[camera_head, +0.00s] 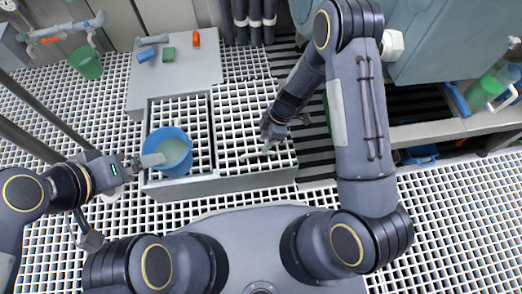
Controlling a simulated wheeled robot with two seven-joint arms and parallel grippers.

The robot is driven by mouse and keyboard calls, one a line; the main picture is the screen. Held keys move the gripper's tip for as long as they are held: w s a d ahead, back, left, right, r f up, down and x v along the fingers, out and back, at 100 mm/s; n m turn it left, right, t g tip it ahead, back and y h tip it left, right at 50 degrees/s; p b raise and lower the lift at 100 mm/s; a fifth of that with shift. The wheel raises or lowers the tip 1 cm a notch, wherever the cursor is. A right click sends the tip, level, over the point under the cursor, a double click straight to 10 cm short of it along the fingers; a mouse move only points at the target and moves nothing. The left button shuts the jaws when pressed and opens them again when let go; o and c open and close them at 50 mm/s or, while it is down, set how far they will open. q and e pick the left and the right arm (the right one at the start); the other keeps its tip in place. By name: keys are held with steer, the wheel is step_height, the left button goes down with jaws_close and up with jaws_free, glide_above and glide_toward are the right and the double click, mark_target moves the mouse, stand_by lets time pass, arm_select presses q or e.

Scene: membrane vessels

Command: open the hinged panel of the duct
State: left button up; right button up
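A low grey duct (225,184) stands in front of me, with white grating on top in a left and a right section. The right grating section (236,120) looks like a panel, but I cannot make out its hinge; it appears to lie flat. My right gripper (268,146) is just above this section near its front edge, beside a thin light bar. Its fingers are too small to tell open from shut. My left gripper (146,161) is at the left rim of a blue bucket (184,137). One pale finger overlaps the rim; I cannot tell if it grips.
The bucket, holding pale green stuff, stands on the left section. A grey plate (200,78) behind carries a blue block (146,54), a green block (169,54) and an orange piece (196,38). Dark slats lie right of the duct. A green bucket (86,63) stands far left.

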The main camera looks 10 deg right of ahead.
mark_target(259, 153)
steer(key=b+x, duration=0.1)
steer(key=x, duration=0.3)
steer(key=shift+f, duration=0.25)
steer(key=shift+s, duration=0.1)
steer(key=shift+c, duration=0.4)
jaws_close()
